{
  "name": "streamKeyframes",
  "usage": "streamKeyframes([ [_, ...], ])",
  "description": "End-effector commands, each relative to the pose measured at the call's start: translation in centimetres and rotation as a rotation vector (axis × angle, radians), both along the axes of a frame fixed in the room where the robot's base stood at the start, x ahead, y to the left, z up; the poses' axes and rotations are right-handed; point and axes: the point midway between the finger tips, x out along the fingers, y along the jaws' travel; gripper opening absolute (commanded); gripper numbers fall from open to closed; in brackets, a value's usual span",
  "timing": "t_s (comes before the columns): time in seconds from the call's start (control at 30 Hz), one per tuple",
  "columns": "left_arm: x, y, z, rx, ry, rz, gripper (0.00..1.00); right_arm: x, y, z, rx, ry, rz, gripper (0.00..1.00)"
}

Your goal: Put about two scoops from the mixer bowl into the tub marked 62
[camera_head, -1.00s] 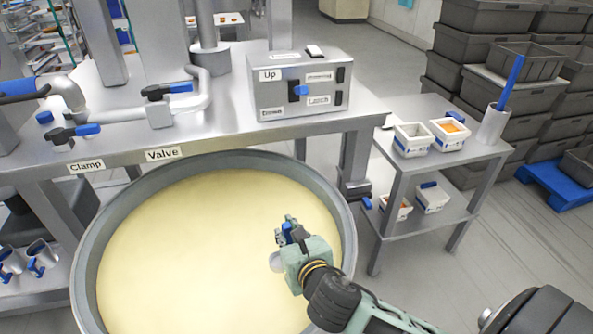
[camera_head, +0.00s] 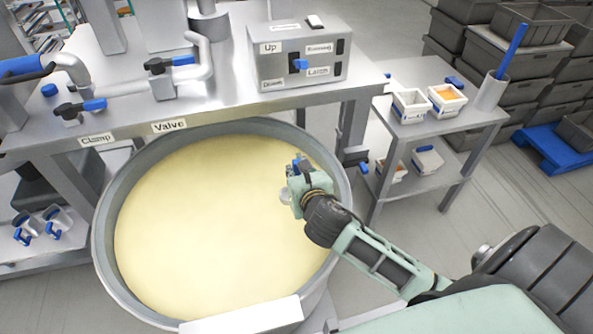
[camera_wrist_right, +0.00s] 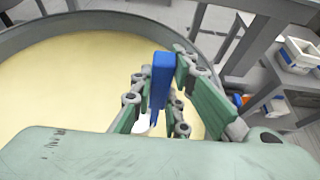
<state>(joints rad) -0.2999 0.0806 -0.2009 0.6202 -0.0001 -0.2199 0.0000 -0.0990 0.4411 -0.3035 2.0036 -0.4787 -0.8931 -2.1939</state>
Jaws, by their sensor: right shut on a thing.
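The large mixer bowl (camera_head: 104,238) is full of smooth pale yellow mix (camera_head: 205,225). My right gripper (camera_head: 297,166) is over the right part of the bowl, inside the far right rim. It is shut on the blue handle (camera_wrist_right: 160,80) of a scoop, whose pale cup (camera_head: 285,196) shows just below. I cannot tell whether the cup touches the mix or holds any. Two white tubs, one empty-looking (camera_head: 410,106) and one with orange contents (camera_head: 446,98), stand on the side table. Their marks are too small to read. My left gripper is out of view.
The steel bench (camera_head: 225,95) with valve handles and a control box (camera_head: 297,60) stands behind the bowl. The side table (camera_head: 420,128) also holds a steel canister with a blue stick (camera_head: 513,50). More tubs (camera_head: 427,160) sit on its lower shelf. Grey crates stand behind.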

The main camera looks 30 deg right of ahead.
Motion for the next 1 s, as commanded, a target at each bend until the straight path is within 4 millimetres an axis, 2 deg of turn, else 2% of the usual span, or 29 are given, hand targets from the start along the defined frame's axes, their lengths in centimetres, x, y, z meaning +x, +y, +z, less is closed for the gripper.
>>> streamKeyframes([
  [0.03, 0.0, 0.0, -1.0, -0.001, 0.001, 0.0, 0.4, 0.0, 0.0, -0.8, 0.001, -0.001, 0.0, 0.0],
  [0.53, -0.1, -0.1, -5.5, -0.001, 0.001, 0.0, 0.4, 0.0, 0.0, -4.1, 0.0, -0.001, -0.001, 0.0],
  [1.0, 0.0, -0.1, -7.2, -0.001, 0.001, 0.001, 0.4, 0.0, 0.0, -8.2, -0.001, 0.0, -0.001, 0.0],
])
